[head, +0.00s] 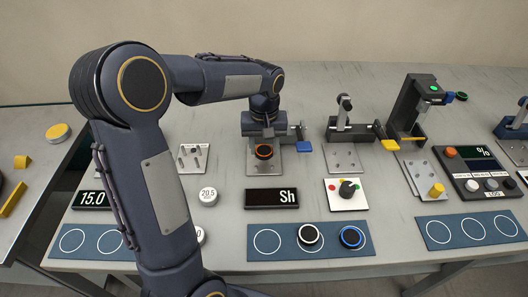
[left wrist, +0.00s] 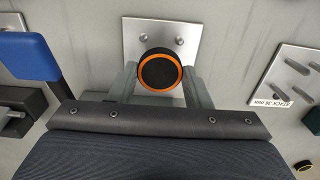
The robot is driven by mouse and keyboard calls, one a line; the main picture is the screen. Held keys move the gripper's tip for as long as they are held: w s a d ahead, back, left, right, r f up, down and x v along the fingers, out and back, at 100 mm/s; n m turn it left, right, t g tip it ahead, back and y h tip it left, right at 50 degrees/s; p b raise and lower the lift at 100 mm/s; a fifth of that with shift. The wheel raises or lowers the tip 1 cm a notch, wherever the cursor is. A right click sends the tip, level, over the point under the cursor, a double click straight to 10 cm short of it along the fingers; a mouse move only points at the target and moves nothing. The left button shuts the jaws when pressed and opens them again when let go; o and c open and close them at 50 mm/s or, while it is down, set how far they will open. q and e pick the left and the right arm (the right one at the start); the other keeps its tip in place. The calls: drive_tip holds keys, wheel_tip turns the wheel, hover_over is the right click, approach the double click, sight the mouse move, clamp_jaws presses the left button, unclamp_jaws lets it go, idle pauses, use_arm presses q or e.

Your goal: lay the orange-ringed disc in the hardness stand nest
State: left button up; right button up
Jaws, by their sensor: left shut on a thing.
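The orange-ringed disc (head: 264,152) is black with an orange rim. My left gripper (head: 263,145) is shut on it; in the left wrist view the disc (left wrist: 160,72) sits between the two fingers. It is over the silver base plate (head: 262,170) of the hardness stand, behind the "Sh" display (head: 271,197). The plate also shows in the left wrist view (left wrist: 160,31), with the disc overlapping its edge. I cannot tell whether the disc touches the plate. The nest is not clearly visible, and my arm hides part of the stand. My right gripper is out of view.
The stand's blue lever pad (head: 304,147) is close on the right of the gripper. A pegged plate (head: 190,159) lies left. In front, a blue mat (head: 268,241) holds a white-ringed disc (head: 308,234) and a blue-ringed disc (head: 351,237). Another lever stand (head: 345,120) is farther right.

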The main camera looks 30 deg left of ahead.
sight(264, 151)
use_arm(q)
drive_tip(key=shift+f, duration=1.55)
drive_tip(key=shift+f, duration=0.15)
drive_tip(key=o, duration=1)
